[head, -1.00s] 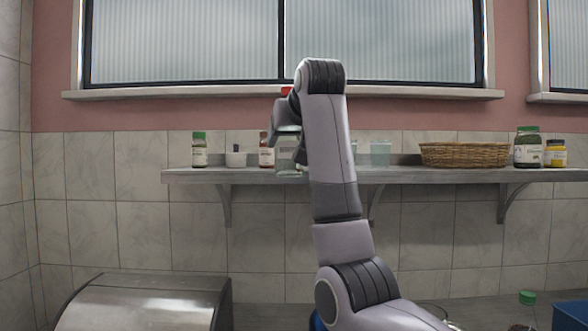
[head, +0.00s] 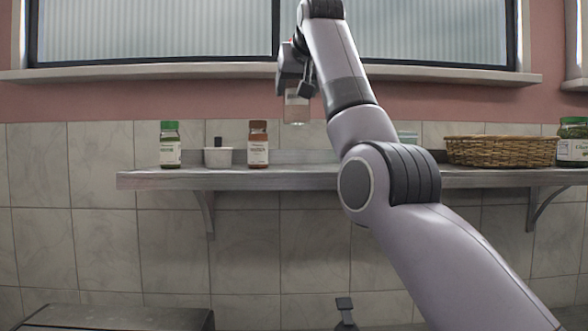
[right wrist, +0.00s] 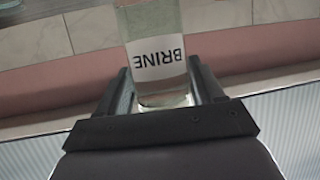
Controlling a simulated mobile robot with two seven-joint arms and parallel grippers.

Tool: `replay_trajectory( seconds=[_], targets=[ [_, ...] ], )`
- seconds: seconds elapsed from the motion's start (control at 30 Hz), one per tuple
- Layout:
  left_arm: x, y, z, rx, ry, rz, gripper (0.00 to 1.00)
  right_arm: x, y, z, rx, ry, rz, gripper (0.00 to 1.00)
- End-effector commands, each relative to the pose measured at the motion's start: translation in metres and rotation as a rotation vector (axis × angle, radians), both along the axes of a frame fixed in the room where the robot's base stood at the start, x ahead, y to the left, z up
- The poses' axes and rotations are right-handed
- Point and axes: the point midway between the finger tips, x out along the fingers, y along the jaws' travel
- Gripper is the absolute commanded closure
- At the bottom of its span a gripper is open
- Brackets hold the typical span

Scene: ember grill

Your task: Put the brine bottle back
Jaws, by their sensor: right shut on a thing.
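The brine bottle (right wrist: 158,50) is clear with a white label reading BRINE, upside down in the right wrist view. My right gripper (right wrist: 165,92) is shut on it, with a finger on each side. In the head view the bottle (head: 297,108) hangs below my right gripper (head: 297,85), upright, above the wall shelf (head: 255,178) and in front of the wall. Its upper part is mostly hidden by the gripper. My left gripper is not in view.
On the shelf stand a green-capped jar (head: 170,145), a small white pot (head: 218,157), a brown-capped jar (head: 258,144), a wicker basket (head: 490,151) and another green-capped jar (head: 573,143). My right arm hides part of the shelf. A metal grill hood (head: 110,318) is below left.

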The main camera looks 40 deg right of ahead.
Motion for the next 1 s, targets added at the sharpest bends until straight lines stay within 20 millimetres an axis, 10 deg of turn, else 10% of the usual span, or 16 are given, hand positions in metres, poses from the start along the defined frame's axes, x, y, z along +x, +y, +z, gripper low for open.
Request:
replay_trajectory(
  seconds=[0.57, 1.0],
  targets=[
    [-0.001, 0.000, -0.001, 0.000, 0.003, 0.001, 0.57, -0.001, -0.002, 0.001, -0.001, -0.004, -0.004, 0.55],
    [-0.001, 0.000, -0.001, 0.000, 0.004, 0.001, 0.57, -0.001, -0.002, -0.035, -0.001, -0.004, -0.004, 0.55]
  ],
)
